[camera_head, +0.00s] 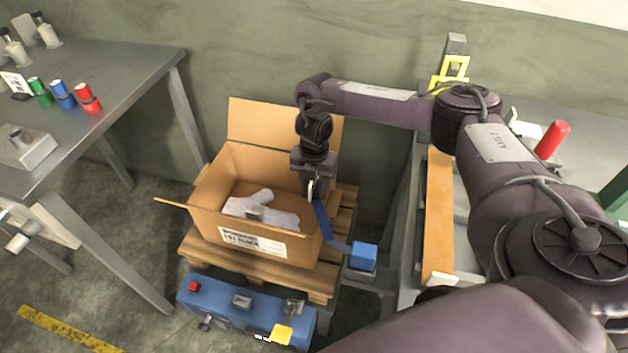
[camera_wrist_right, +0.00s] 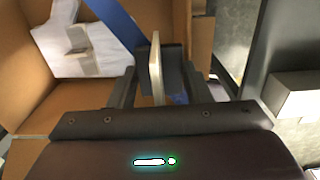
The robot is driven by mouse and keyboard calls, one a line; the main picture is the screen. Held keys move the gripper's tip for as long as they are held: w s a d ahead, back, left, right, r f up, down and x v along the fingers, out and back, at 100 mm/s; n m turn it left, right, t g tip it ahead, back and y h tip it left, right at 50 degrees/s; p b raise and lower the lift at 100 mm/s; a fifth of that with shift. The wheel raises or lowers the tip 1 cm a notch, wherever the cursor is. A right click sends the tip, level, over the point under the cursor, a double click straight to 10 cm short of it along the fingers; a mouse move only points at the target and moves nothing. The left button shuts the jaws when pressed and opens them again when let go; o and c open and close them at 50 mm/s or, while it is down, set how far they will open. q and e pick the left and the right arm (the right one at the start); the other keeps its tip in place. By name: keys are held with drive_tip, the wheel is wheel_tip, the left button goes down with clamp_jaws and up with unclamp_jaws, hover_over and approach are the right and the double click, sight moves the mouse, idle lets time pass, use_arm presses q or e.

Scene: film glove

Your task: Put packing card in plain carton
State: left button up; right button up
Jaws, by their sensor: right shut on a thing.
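The plain carton (camera_head: 206,218) is an open brown box with raised flaps and a printed white label, on a wooden pallet. White wrapped items (camera_head: 262,209) lie inside it; they also show in the right wrist view (camera_wrist_right: 80,50). My right gripper (camera_head: 311,190) points down over the carton's right side. It is shut on a thin pale card, seen edge-on between the fingers in the right wrist view (camera_wrist_right: 156,65); I take it to be the packing card. In the head view the card is mostly hidden by the gripper. My left gripper is not in view.
A blue strap (camera_head: 323,222) runs by the carton's right wall towards a blue block (camera_head: 362,256). A blue case (camera_head: 245,312) stands in front of the pallet (camera_head: 320,285). A grey table (camera_head: 120,75) with coloured cans is at left. A bench with an orange board (camera_head: 439,215) is at right.

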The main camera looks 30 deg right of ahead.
drive_tip(key=shift+f+b, duration=0.4)
drive_tip(key=shift+f, duration=0.35)
drive_tip(key=o, duration=1)
drive_tip(key=shift+r, duration=0.1)
drive_tip(key=shift+o, duration=0.2)
wheel_tip(320, 180, up, 8)
drive_tip(key=shift+f+p, duration=0.1)
drive_tip(key=shift+p, duration=0.4)
